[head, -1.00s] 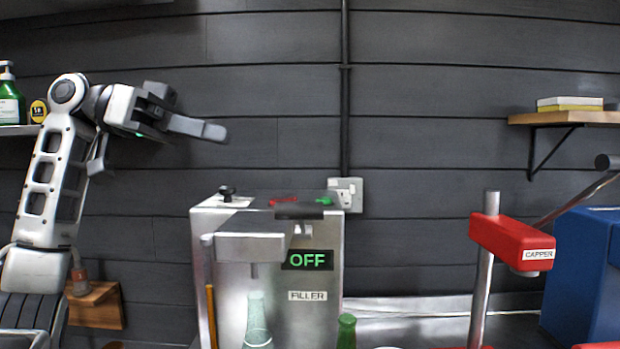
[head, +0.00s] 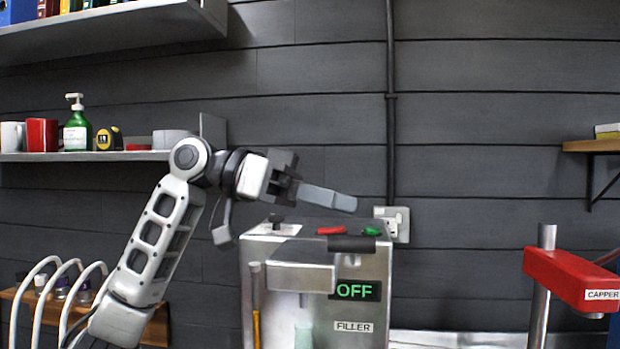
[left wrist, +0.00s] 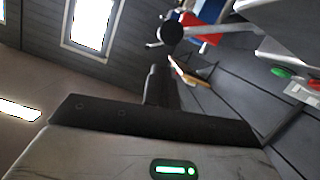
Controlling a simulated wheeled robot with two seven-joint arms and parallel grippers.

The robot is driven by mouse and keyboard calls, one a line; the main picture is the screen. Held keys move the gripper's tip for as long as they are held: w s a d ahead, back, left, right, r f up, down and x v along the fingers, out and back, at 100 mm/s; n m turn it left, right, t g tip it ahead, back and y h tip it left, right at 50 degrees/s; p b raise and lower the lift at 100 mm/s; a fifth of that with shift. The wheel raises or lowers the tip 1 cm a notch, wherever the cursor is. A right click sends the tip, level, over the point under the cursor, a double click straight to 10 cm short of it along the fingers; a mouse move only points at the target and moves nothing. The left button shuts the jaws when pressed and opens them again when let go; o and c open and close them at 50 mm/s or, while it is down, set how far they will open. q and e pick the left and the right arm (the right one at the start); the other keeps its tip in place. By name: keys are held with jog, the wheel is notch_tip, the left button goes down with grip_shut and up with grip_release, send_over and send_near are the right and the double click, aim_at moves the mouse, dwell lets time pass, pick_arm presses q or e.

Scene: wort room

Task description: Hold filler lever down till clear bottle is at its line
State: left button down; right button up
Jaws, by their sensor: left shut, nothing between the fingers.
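The steel filler (head: 350,270) stands at the lower middle of the head view, its display reading OFF. Its lever, with a dark grip (head: 352,243), sticks out at the top front. The clear bottle (head: 303,337) shows only as a pale green top under the spout, at the bottom edge; its fill level is out of view. My left gripper (head: 350,203) is shut and empty, above the filler's top and apart from the lever. The right gripper is not in view.
A red capper (head: 572,278) stands to the right. Red and green buttons (head: 331,230) sit on the filler's top. A wall socket (head: 394,222) is behind it. Shelves (head: 100,156) with a soap bottle (head: 77,127) and mugs are at left.

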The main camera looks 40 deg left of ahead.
pick_arm(q)
jog(key=shift+s+f, duration=0.15)
jog(key=shift+f, duration=0.8)
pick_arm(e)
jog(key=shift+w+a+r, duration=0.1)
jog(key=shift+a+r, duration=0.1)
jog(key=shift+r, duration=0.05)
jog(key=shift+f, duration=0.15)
